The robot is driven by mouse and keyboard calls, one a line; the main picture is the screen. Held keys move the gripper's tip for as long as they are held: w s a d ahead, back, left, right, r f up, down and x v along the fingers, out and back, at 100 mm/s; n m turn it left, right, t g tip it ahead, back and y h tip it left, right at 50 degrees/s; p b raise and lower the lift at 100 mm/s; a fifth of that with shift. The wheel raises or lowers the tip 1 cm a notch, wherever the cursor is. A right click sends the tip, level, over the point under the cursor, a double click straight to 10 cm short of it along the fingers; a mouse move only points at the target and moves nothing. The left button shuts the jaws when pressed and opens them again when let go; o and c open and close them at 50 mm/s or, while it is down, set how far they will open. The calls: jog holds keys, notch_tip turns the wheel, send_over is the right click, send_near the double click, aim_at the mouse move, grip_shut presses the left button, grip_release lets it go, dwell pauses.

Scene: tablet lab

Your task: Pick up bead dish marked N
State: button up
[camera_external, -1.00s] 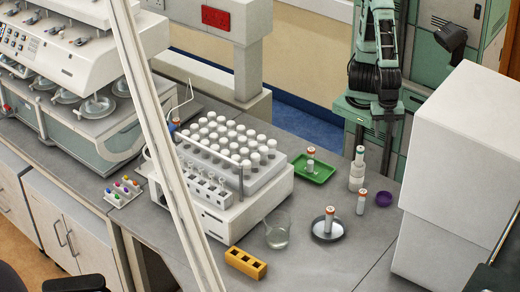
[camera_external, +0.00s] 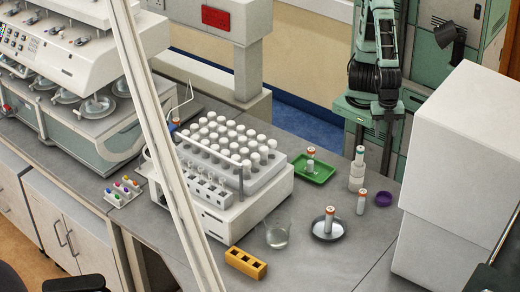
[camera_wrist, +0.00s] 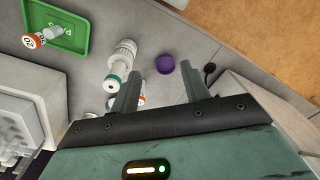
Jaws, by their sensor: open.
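No letter N is readable in either view. A small round purple dish (camera_external: 384,198) stands on the bench at right; I cannot tell if it is the dish named. In the wrist view the purple dish (camera_wrist: 165,64) shows beyond and between my fingertips. My gripper (camera_wrist: 160,70) is open, with nothing between its fingers. A shallow metal dish (camera_external: 318,232) with a capped vial standing in it is on the bench, left of and nearer than the purple dish. My gripper cannot be made out in the external view.
A white stand (camera_external: 356,183) with a vial on top and another vial (camera_external: 361,203) stand close to the purple dish. A green tray (camera_external: 325,172) holds a vial. A beaker (camera_external: 277,232), yellow block (camera_external: 246,262) and vial-rack machine (camera_external: 215,222) are left. A white box (camera_external: 460,150) stands right.

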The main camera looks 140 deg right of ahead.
jog(key=o, duration=0.7)
jog(key=shift+f, duration=0.1)
